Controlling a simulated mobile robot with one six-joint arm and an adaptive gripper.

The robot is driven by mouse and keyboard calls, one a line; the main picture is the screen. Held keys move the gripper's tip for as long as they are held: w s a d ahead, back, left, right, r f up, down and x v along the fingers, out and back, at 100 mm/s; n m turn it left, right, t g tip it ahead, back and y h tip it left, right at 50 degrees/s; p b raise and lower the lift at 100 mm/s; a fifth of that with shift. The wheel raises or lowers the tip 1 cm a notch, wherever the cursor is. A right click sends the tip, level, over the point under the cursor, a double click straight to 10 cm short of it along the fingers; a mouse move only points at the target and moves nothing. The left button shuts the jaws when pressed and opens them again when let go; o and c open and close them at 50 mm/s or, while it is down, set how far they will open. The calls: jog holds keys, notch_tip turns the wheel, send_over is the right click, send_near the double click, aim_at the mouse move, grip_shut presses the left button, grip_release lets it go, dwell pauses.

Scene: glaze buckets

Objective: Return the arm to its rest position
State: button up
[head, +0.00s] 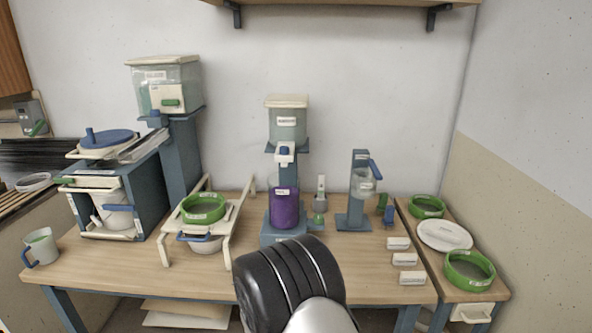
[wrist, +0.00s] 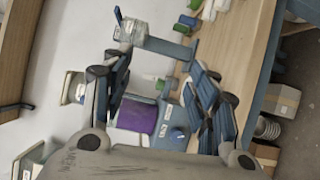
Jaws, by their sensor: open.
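My gripper (wrist: 157,68) shows in the wrist view with its two blue-and-black fingers spread wide apart. It is open, and nothing is held between the fingers. Beyond it, a purple container (wrist: 137,116) shows low between the fingers, apart from them as far as I can tell. In the head view, a black and silver part of my arm rises at the bottom centre in front of the table. My fingers do not show in the head view.
The wooden table (head: 120,268) carries a central dispenser (head: 287,128) above the purple container (head: 285,208), a large dispenser (head: 166,90) at left and a small blue stand (head: 354,205). A white rack (head: 166,232) holds a green-rimmed sieve (head: 203,208). A grey mug (head: 40,247) stands far left.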

jog(key=s+d+r+m+g+h, duration=0.25)
jog(key=s+d+r+g, duration=0.2)
jog(key=d, duration=0.25)
jog(key=s+d+r+m+g+h, duration=0.25)
jog(key=s+d+r+m, duration=0.2)
jog(key=d, duration=0.25)
jog(key=s+d+r+m+g+y, duration=0.1)
jog(key=s+d+r+g+y, duration=0.15)
jog(key=s, duration=0.35)
jog(key=s+d+r+m+g+y, duration=0.1)
jog(key=s+d+m+g, duration=0.1)
jog(key=s+g, duration=0.25)
jog(key=s+a+m+y, duration=0.25)
jog(key=s+y, duration=0.25)
jog(key=s, duration=0.5)
jog(key=s+a+r+t+y, duration=0.1)
jog(key=s+a+y, duration=0.1)
jog(key=a+y, duration=0.1)
jog(key=s+a+t+y, duration=0.1)
jog(key=a+t+y, duration=0.1)
jog(key=a, duration=0.4)
jog(key=shift+s+a+r+t+y, duration=0.3)
jog(key=shift+s+r+y, duration=0.1)
jog(key=shift+y, duration=0.15)
